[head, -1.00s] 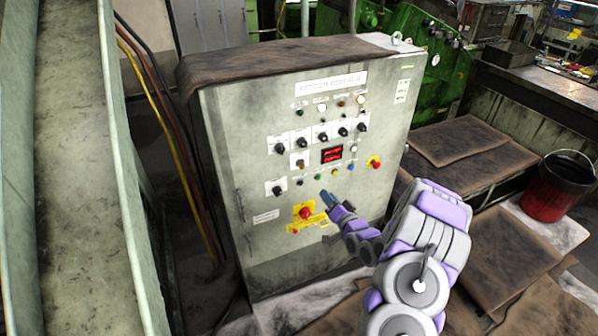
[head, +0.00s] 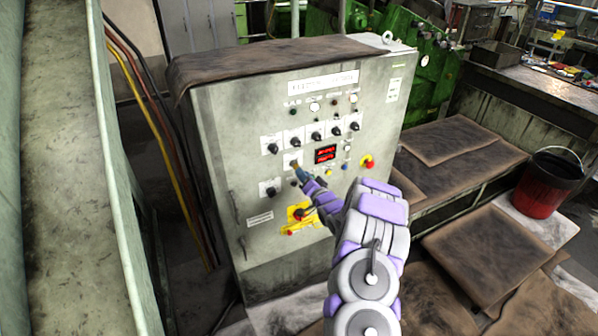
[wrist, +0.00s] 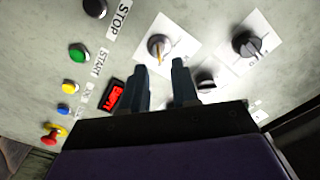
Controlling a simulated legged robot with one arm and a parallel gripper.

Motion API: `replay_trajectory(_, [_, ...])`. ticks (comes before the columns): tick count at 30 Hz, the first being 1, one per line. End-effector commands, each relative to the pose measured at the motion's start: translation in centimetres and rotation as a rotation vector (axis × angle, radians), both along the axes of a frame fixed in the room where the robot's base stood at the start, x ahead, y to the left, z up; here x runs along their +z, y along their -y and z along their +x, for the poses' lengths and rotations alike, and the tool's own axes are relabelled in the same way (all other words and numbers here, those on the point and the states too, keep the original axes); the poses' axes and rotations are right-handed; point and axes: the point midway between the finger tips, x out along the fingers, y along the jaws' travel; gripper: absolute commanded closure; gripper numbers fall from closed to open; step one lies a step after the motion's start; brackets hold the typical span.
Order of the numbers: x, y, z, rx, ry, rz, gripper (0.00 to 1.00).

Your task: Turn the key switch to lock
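The key switch (wrist: 159,47) shows in the wrist view as a round silver switch on a white label plate, with a brass-coloured key in it. In the head view the key switch (head: 294,163) is on the grey control cabinet, left of the red display, partly covered by my fingertips. My gripper (wrist: 162,75) is open, with two dark fingers apart and nothing between them. The key lies just beyond the gap between the fingertips. Contact with it cannot be told. In the head view my gripper (head: 301,174) is close to the panel, just below the switch.
A black knob (wrist: 247,43) sits beside the key switch. A row of black knobs (head: 315,134) is above it. A red emergency stop (head: 366,162) is to the right, and another (head: 298,212) on a yellow plate is below. A red bucket (head: 546,187) stands far right.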

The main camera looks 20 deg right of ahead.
Motion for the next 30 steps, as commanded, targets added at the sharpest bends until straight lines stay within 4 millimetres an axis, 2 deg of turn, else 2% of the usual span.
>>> replay_trajectory(3, [-0.1,-0.1,1.8,0.002,0.001,-0.001,0.70])
replay_trajectory(10, [-0.2,0.0,3.8,0.000,-0.001,0.002,0.70])
replay_trajectory(23, [0.0,0.0,4.5,-0.001,-0.001,0.002,0.70])
replay_trajectory(30, [-0.1,0.0,4.5,-0.001,-0.001,0.002,0.92])
